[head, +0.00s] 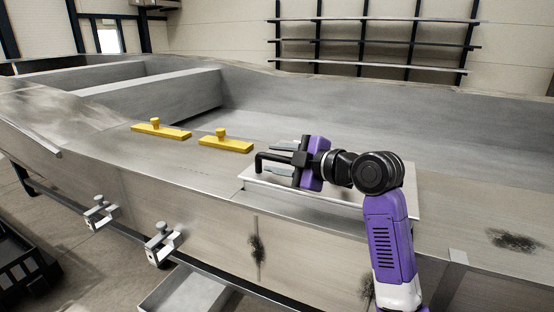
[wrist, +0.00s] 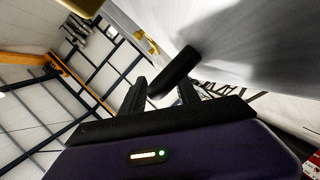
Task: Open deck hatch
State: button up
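The deck hatch (head: 330,197) is a pale metal plate lying about flat on the boat's deck, with part of it hidden behind my arm. Its black bar handle (head: 268,156) stands at the left end of the plate. The handle also shows in the wrist view (wrist: 177,70), slanting between my two fingers. My gripper (head: 283,157) is at the handle, with one finger on each side of it. The fingers (wrist: 160,93) look spread, wider than the bar. I cannot tell whether either one touches it.
Two yellow plates with knobs, a left one (head: 160,131) and a right one (head: 226,144), lie on the deck left of the hatch. Metal clamps (head: 161,241) sit on the hull's near side. Wall shelves (head: 370,45) stand behind. The deck between the yellow plates and hatch is clear.

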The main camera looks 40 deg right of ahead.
grip_shut()
jog(key=shift+f, duration=0.1)
dwell(1.2)
